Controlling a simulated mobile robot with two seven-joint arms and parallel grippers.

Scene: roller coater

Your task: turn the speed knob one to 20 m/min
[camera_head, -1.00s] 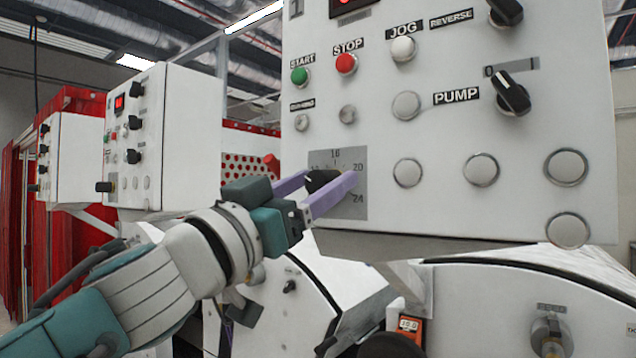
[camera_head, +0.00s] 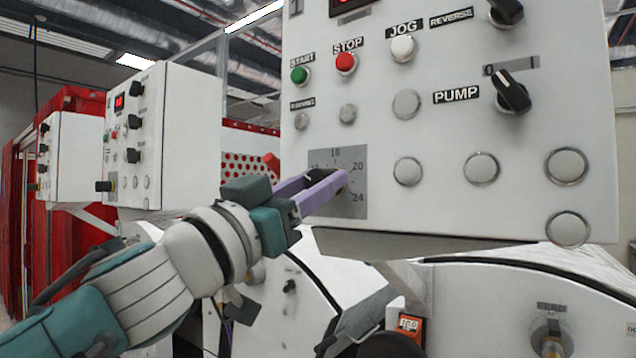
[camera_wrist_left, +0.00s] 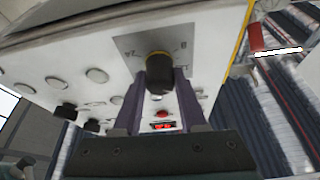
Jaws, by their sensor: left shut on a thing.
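The speed knob (camera_wrist_left: 159,67) is black and sits on a grey dial plate (camera_head: 355,203) low on the white control panel. Where the knob's pointer stands is hidden. My right gripper is not in view.
On the same panel are a green START button (camera_head: 299,75), a red STOP button (camera_head: 346,63), a white JOG button (camera_head: 403,48) and a black PUMP switch (camera_head: 511,93). More panels (camera_head: 165,140) stand at the left. Machine covers lie below.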

